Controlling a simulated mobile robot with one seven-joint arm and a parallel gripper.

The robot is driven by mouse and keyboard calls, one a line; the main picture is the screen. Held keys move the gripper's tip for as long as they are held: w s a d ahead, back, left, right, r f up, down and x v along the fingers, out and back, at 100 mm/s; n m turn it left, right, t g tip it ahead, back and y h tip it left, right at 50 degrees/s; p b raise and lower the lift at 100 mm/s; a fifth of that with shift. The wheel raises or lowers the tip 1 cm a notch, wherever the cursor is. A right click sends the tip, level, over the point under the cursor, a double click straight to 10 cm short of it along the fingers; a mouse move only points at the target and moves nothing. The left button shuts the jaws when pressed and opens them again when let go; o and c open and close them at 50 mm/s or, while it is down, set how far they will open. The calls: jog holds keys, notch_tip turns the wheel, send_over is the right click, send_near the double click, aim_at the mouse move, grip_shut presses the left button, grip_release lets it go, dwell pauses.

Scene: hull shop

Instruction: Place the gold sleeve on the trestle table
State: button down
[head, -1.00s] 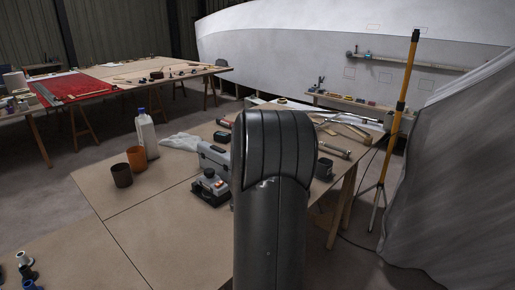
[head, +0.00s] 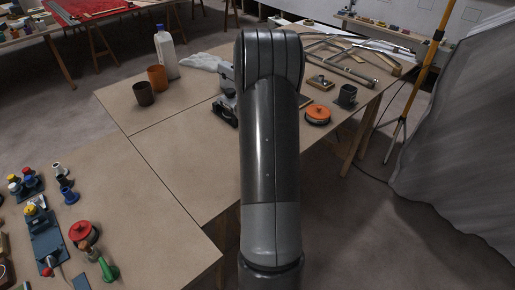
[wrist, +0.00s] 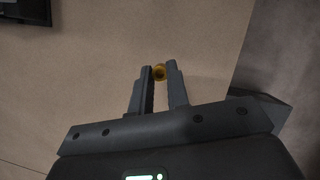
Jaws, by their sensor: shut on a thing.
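How high the sleeve is above the board I cannot tell. In the head view my arm hides the gripper and sleeve. A tan trestle table (head: 185,160) spreads below and around my arm there.
An orange-topped disc (head: 318,114) and dark cup (head: 347,95) lie right. Coloured fittings (head: 84,234) fill the front left. The middle left is clear.

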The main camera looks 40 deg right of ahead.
jog(key=shift+w+a+f, duration=0.15)
jog(key=shift+w+f, duration=0.15)
jog(key=shift+f, duration=1.85)
jog(key=shift+f, duration=0.1)
jog(key=c, duration=1.4)
grip_release()
